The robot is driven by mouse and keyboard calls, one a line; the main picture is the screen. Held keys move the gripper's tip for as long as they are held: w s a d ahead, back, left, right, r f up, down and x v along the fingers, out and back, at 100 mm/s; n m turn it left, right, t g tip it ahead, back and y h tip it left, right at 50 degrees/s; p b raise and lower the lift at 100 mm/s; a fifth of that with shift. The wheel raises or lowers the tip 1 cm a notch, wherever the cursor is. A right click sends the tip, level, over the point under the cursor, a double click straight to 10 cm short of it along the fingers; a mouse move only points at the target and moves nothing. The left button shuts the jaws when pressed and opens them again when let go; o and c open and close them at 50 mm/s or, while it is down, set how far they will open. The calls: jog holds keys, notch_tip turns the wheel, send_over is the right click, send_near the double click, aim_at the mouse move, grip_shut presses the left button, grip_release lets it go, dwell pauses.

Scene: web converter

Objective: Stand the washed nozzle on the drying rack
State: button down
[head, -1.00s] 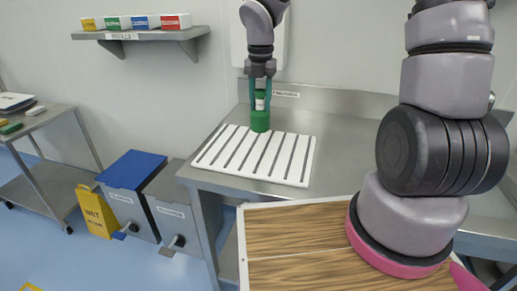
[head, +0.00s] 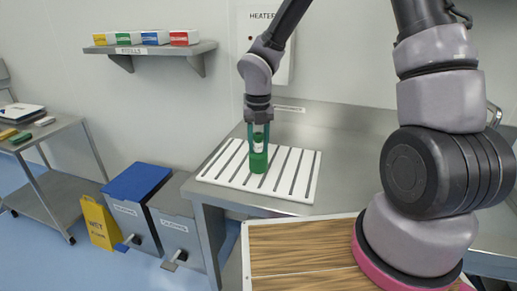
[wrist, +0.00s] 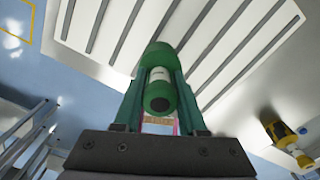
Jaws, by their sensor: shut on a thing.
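The nozzle (head: 258,162) is green with a white band, and stands upright in my gripper (head: 259,142). The gripper's green fingers close on its narrower upper part from both sides. In the wrist view the nozzle (wrist: 158,54) sits between the fingers (wrist: 158,92), with its dark round end toward the camera. The drying rack (head: 307,181) is a white slatted board with dark slots, lying flat on the steel bench. The nozzle's wide base is over the rack's middle-left slats. I cannot tell whether it touches them.
The steel bench (head: 345,135) has bare room right of the rack. A wall shelf (head: 200,48) carries several coloured boxes. Two grey bins (head: 135,222), one blue-lidded, and a yellow wet-floor sign (head: 98,222) stand left of the bench. A trolley (head: 50,190) is at far left.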

jog(key=shift+f, duration=0.7)
jog(key=shift+f, duration=0.1)
jog(key=shift+c, duration=2.3)
grip_release()
